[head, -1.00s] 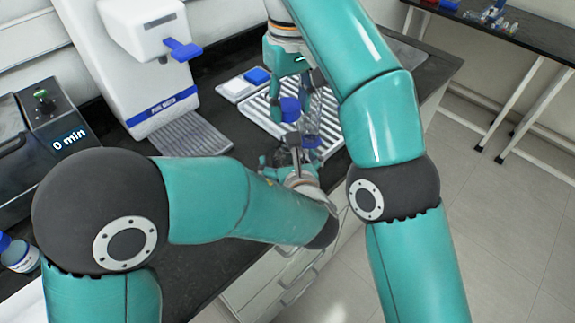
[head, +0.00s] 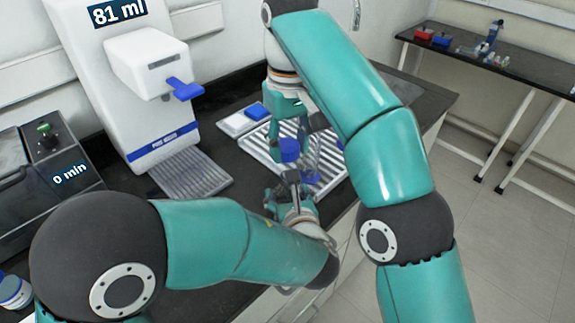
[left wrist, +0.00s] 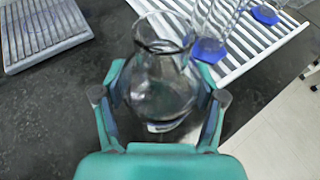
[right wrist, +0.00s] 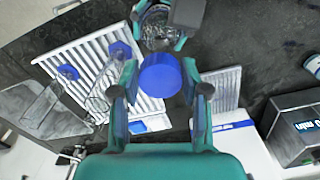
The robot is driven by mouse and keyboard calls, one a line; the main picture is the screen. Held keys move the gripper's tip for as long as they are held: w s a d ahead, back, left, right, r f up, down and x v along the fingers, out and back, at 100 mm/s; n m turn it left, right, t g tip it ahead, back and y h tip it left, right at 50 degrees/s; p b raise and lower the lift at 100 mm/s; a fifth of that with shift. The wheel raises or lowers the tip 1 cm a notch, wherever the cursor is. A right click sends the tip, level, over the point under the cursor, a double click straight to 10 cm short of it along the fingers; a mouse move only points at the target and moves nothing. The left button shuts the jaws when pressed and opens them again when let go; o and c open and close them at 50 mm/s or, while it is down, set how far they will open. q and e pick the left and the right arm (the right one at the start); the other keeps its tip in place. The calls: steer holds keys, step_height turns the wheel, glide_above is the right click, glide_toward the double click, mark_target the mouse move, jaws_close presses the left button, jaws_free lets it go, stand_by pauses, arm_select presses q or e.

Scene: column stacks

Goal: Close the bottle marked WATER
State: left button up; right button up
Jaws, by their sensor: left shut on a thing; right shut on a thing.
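A clear glass bottle (left wrist: 165,85) stands between the fingers of my left gripper (left wrist: 158,105), which is shut on it. Its round mouth is open at the top. No WATER lettering is readable on it. My right gripper (right wrist: 160,92) is shut on a blue cap (right wrist: 160,75). The bottle also shows in the right wrist view (right wrist: 160,28), beyond the cap and apart from it in the picture. In the head view the cap (head: 290,149) is above my left gripper (head: 289,182); the bottle is hard to make out there.
A white slatted rack (head: 262,152) with clear blue-based cylinders (left wrist: 208,48) is close to the grippers. A white dispenser (head: 115,95) reading 81 ml and a dark device (head: 45,165) reading 0 min stand to the left. Dark counter lies between.

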mark_target(290, 162)
steer(key=shift+s+f, duration=0.15)
steer(key=shift+f, duration=1.85)
steer(key=shift+f, duration=0.1)
steer(key=shift+f, duration=0.8)
steer(key=shift+f, duration=0.5)
